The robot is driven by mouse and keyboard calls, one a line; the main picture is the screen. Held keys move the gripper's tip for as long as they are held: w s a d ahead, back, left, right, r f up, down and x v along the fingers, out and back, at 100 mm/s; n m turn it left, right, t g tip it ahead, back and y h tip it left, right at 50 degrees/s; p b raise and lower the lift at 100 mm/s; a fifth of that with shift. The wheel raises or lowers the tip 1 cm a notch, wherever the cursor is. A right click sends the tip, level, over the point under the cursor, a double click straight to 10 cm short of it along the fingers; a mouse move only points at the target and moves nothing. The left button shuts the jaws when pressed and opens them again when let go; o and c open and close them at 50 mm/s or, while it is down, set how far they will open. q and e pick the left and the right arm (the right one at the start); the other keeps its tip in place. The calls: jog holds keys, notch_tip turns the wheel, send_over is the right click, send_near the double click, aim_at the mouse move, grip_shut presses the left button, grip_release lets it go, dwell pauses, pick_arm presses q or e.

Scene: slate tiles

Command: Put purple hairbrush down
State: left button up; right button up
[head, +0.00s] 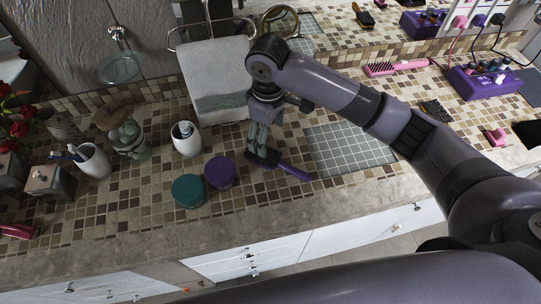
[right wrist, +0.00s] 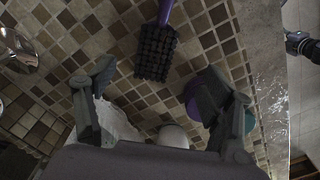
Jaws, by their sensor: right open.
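The purple hairbrush (head: 292,170) lies on the tiled counter, bristle end to the left under my right gripper and handle pointing right. In the right wrist view its dark bristle head (right wrist: 155,52) rests on the tiles, bristles facing the camera, and its purple handle runs out of the top edge. My right gripper (head: 259,146) is just above the bristle end; in the head view it partly covers the brush. In the right wrist view its fingers (right wrist: 158,78) are spread wide, apart from the brush, with nothing between them. My left gripper is not recognisable in either view.
A purple round tin (head: 220,172) and a teal one (head: 188,190) stand left of the brush, near the front edge. A grey grid mat (head: 350,148) to the right is bare.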

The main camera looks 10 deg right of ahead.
send_over(270, 157)
notch_tip(270, 157, down, 5)
jog(key=shift+a+f+p, duration=0.1)
jog(key=shift+p, duration=0.35)
jog(key=f+p, duration=0.1)
jog(key=f, duration=0.1)
jog(key=f+p, duration=0.1)
jog(key=f, duration=0.1)
jog(key=shift+d+f, duration=0.2)
jog(key=shift+f, duration=0.5)
jog(key=c, duration=1.4)
jog(key=shift+o, duration=0.2)
jog(key=shift+r, duration=0.15)
